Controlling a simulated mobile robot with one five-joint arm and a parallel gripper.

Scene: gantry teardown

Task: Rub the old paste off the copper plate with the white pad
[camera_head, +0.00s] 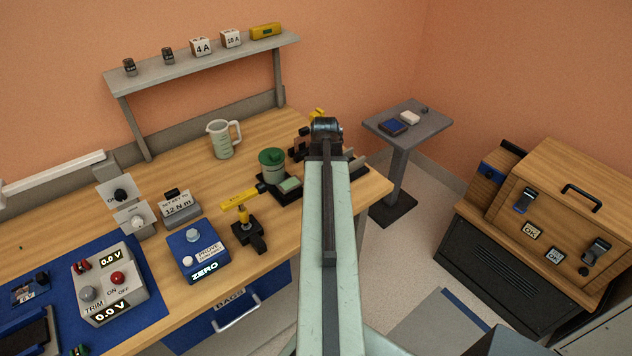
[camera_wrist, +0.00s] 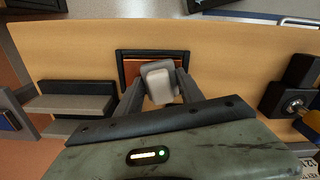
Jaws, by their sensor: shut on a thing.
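In the wrist view my gripper (camera_wrist: 158,92) is shut on the white pad (camera_wrist: 158,80), a pale rounded block between its two grey fingers. The copper plate (camera_wrist: 131,70) lies beneath and behind the pad, orange-brown inside a dark frame on the wooden bench. The pad overlaps the plate's middle in this view; I cannot tell whether it touches. The pad and fingers hide part of the plate, and I cannot make out any paste on what shows. In the head view my arm hides the plate, the pad and the fingertips.
A grey stepped block (camera_wrist: 70,104) stands left of the plate, and a black clamp (camera_wrist: 292,98) stands right. In the head view a green canister (camera_head: 272,165) and yellow-handled tool (camera_head: 240,198) stand left of my arm. A small grey side table (camera_head: 432,128) stands beyond the bench.

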